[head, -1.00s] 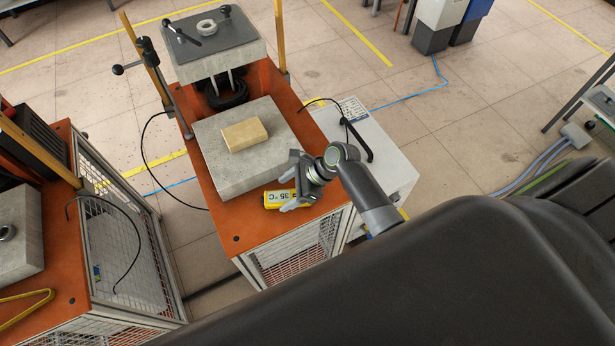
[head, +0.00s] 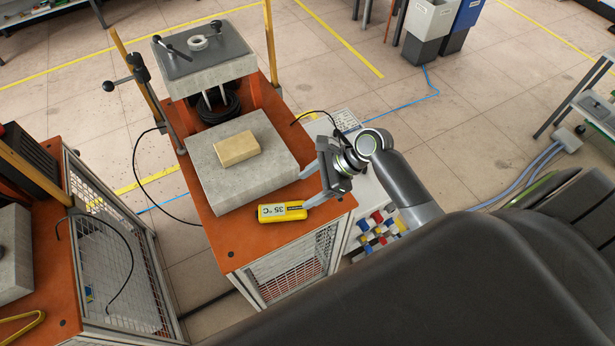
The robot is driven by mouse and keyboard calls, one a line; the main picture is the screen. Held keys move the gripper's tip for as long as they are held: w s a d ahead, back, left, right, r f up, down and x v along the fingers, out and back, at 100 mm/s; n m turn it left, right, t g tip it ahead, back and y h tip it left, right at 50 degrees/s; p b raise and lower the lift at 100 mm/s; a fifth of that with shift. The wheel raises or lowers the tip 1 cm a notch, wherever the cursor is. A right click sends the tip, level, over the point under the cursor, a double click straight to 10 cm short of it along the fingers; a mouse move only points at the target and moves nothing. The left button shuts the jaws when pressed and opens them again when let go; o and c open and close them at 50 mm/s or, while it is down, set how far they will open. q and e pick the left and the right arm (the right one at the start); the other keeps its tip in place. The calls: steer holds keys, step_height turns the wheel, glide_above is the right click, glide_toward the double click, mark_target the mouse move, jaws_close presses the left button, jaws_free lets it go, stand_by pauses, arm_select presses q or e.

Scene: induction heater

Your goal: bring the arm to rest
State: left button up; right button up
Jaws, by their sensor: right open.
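My right gripper (head: 312,186) is open, at the right edge of the orange heater table (head: 228,250). Its fingers point left, toward the grey block, and nothing is seen between them. The yellow thermometer (head: 282,211), reading 35 °C, lies on the orange top just below and left of the fingers. It looks apart from them, though the gap in height is hard to judge. My left gripper is not in view.
A tan block (head: 237,149) lies on the grey slab (head: 230,185). Behind it stands the heater's raised plate (head: 203,50) with handles and a ring. A second orange bench (head: 45,250) is at the left. Colored items (head: 378,235) show below my right arm.

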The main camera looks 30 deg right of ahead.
steer(key=s+d+r+n+h, duration=0.1)
steer(key=s+d+n+h, duration=0.4)
steer(key=s+n, duration=0.55)
steer(key=s+d+r+n+h, duration=0.1)
steer(key=s+d+n+h, duration=0.35)
steer(key=s+n, duration=0.6)
step_height(320, 180, down, 30)
steer(key=d+b, duration=0.1)
steer(key=b, duration=0.5)
steer(key=s+f+g+b, duration=0.1)
steer(key=s+f+b, duration=0.1)
steer(key=s+f, duration=0.5)
steer(key=s+f+b, duration=0.2)
steer(key=s+f, duration=0.5)
steer(key=f, duration=0.7)
steer(key=shift+s+a+g, duration=0.4)
steer(key=shift+a, duration=0.05)
